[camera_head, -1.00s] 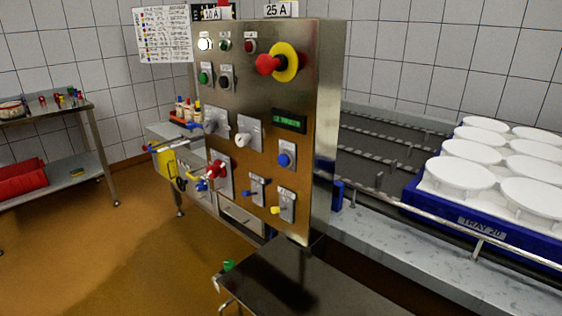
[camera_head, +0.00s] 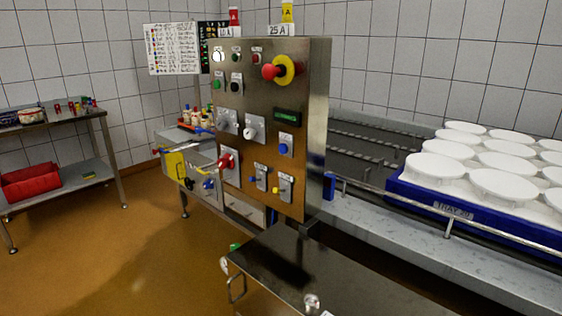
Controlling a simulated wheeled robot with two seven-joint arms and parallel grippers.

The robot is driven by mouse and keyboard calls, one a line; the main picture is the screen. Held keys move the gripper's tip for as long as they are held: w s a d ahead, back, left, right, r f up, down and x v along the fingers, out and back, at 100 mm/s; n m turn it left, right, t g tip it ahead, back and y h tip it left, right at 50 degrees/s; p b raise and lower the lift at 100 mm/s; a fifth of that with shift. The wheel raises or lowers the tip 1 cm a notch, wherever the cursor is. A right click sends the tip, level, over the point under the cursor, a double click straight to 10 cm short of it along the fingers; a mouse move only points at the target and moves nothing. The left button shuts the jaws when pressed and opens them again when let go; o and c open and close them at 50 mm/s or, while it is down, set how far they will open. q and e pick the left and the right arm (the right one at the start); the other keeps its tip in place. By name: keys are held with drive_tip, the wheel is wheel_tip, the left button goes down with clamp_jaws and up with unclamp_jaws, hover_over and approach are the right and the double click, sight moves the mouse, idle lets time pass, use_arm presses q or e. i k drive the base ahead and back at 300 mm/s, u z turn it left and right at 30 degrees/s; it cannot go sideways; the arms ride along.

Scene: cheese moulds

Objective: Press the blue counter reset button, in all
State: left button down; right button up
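The blue counter reset button (camera_head: 283,149) is a round blue knob on a grey plate, low on the right side of the metal control panel (camera_head: 262,100). It sits just below a small green-lit counter display (camera_head: 287,116). Nothing covers the button. Neither of my grippers shows in the head view, so nothing of mine touches the panel in view.
A red mushroom button on a yellow collar (camera_head: 281,69) juts out at the panel's top right. A metal cabinet (camera_head: 290,265) stands in front below the panel. A conveyor with a blue tray (camera_head: 430,204) of white moulds lies right. Open orange floor (camera_head: 120,245) lies left.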

sight(283, 149)
drive_tip(key=z, duration=1.05)
drive_tip(key=i, duration=0.55)
drive_tip(key=u, duration=0.45)
